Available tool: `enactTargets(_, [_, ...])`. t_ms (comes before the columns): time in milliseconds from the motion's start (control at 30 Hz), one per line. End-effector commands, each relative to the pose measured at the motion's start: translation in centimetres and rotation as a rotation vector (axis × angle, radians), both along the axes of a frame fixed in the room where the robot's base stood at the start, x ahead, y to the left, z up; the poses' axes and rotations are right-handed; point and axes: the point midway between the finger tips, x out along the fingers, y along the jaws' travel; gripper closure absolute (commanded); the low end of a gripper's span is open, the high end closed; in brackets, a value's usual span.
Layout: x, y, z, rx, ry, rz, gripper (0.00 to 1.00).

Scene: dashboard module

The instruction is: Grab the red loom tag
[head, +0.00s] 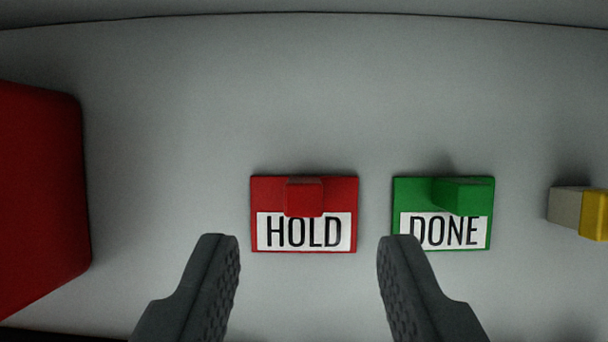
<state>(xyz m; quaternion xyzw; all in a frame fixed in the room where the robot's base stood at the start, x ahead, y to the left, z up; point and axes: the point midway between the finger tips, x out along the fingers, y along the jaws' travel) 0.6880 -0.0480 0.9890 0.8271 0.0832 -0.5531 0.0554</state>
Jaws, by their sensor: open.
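The red tag (267,196) lies on the light grey panel, left of the green one. It is a red plate with a white strip reading HOLD and a small red block (304,197) standing out from it. My gripper (309,240) is open and empty. Its two dark fingers are apart in the lower middle of the head view, with the red tag showing between and just above the fingertips. The fingers do not appear to touch the tag. How far it is in depth is hard to tell.
A green tag (410,193) marked DONE, with a green block, sits to the right, its lower edge close to my right finger. A grey and yellow block (580,210) is at the far right. A large red body (40,200) fills the left edge. The panel (300,90) above is bare.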

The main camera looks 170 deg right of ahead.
Motion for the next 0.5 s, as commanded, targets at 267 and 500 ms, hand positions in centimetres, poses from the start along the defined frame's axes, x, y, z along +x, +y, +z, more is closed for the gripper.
enactTargets(267, [0.4, 0.3, -2.3, 0.001, 0.002, 0.0, 0.58])
enactTargets(500, [1.4, 0.5, -4.9, 0.0, 0.001, 0.0, 0.58])
